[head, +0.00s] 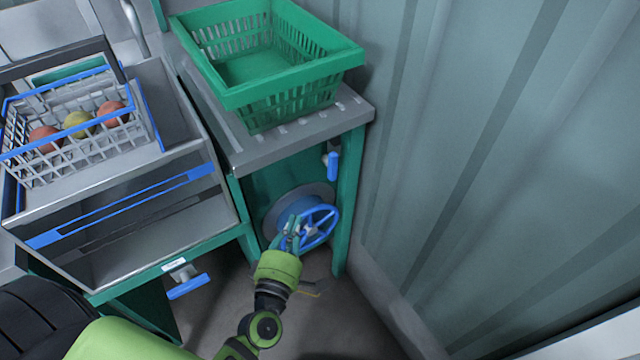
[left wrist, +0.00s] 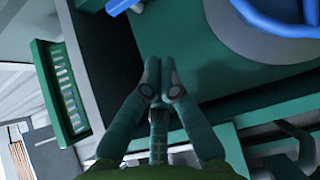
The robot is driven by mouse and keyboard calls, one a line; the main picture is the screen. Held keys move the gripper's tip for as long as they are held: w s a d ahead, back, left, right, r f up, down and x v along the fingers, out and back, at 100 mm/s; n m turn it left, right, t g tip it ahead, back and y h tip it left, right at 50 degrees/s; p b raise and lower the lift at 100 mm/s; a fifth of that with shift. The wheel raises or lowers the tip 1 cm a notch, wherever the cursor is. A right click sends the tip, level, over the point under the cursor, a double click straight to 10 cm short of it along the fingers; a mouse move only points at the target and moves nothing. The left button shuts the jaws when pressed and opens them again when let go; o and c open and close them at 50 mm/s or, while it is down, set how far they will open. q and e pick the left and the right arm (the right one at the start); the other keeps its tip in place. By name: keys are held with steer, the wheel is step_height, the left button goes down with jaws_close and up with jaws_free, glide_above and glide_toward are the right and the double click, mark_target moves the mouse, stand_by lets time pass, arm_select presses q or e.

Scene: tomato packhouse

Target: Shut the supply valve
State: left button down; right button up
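A blue spoked handwheel (head: 325,228) stands in front of a round grey disc (head: 276,212) below the green-framed table. It also shows at the top right of the left wrist view (left wrist: 278,24). My left gripper (head: 292,228) is in front of the wheel's left side in the head view. In the left wrist view its fingertips (left wrist: 160,68) are together with nothing seen between them, apart from the wheel. A blue lever handle (head: 333,165) hangs by the table's right leg. No label names either one as the supply valve. My right gripper is not in view.
A green crate (head: 349,57) stands on the grey tabletop (head: 262,150) above the wheel. A wire basket (head: 40,172) with tomatoes is at the left. Another blue handle (head: 188,287) sits under the left bench. A ribbed wall (head: 500,150) closes off the right.

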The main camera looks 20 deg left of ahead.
mark_target(333, 167)
arm_select(q)
steer(key=w+d, duration=0.1)
steer(key=w, duration=1.1)
steer(key=shift+d, duration=0.2)
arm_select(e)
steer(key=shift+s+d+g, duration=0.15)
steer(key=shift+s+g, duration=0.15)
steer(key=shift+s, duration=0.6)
arm_select(q)
steer(key=shift+w, duration=0.1)
steer(key=b, duration=0.3)
steer(key=f+n+t+b, duration=0.1)
steer(key=b, duration=0.2)
steer(key=shift+w+d+n+t+y, duration=0.15)
steer(key=shift+w+n+t+y, duration=0.1)
steer(key=shift+n+t+y, duration=0.05)
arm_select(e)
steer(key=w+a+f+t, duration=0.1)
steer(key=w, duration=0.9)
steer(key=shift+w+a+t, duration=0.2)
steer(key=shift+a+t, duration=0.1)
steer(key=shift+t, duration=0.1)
arm_select(q)
steer(key=shift+b, duration=0.6)
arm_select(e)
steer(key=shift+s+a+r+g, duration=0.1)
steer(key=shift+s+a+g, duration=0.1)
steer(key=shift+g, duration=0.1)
